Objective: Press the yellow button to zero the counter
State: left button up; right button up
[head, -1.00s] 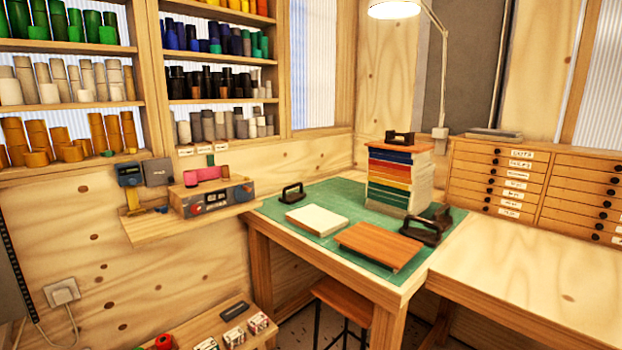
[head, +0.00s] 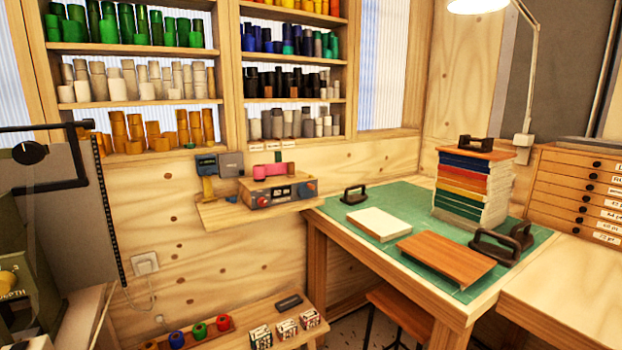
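A small wooden-sided unit with a dark display and red knobs (head: 280,192) sits on the wall shelf (head: 222,213). A pink roll (head: 268,171) lies on top of it. A blue device on a yellowish stand (head: 207,168) stands to its left, beside a grey box (head: 230,164). I cannot tell which of these is the counter. At the left edge is part of a dark green machine (head: 15,240) with a yellow knob or button (head: 8,278) above the word DEPTH. No yellow button is clearly readable as the counter's. Neither of my grippers is in view.
A workbench with a green mat (head: 388,190) stands at right, with stacked books (head: 470,190) and a brown board (head: 445,257). A low bench (head: 240,338) at the bottom holds coloured rolls and small boxes. A stool (head: 400,315) is under the workbench.

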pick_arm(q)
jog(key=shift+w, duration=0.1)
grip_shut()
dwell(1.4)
